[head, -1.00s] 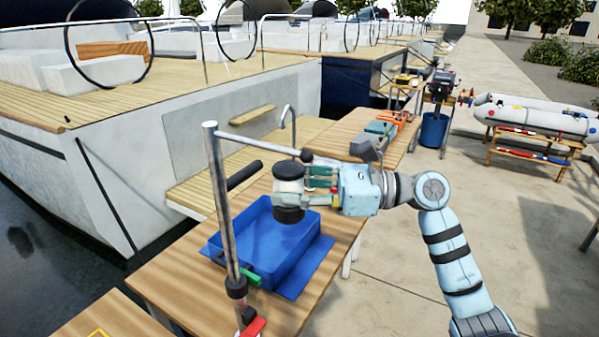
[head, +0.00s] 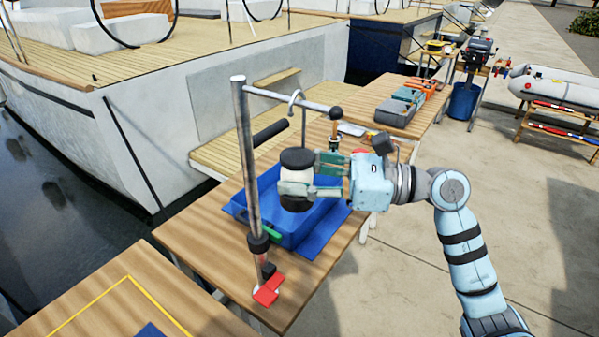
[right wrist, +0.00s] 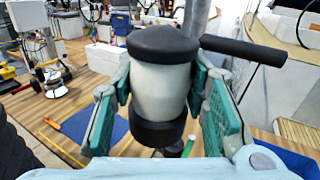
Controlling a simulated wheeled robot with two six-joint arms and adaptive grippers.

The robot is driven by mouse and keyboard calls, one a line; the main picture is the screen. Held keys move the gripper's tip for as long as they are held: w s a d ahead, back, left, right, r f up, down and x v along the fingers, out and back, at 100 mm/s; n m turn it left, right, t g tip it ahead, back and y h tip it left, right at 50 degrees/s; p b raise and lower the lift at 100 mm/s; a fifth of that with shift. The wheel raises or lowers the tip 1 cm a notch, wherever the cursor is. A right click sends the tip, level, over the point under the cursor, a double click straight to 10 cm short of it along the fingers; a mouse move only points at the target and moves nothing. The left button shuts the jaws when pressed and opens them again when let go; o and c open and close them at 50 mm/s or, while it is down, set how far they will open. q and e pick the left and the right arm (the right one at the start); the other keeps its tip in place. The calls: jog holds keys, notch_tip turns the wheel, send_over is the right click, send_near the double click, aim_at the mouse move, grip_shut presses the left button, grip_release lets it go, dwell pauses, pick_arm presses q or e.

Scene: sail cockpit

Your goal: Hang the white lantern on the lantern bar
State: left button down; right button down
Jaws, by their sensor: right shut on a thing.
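The white lantern (head: 297,158), with a black cap and black base, is upright in my right gripper (head: 298,182). In the right wrist view the two green fingers are on either side of its white body (right wrist: 160,92). The lantern bar (head: 285,98) runs right from the top of a grey metal post (head: 247,165) and ends in a dark knob. In the head view the lantern appears below the bar, right of the post and left of the knob. I cannot tell its depth relative to the bar, nor see a handle clearly. My left gripper is not in view.
A blue bin (head: 290,232) is on the wooden table (head: 190,240), below the lantern. A red clamp (head: 269,290) is at the post's foot. A grey case (head: 395,113) is on the far table.

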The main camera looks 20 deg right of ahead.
jog(key=c, duration=0.9)
grip_release()
jog(key=shift+o, duration=0.2)
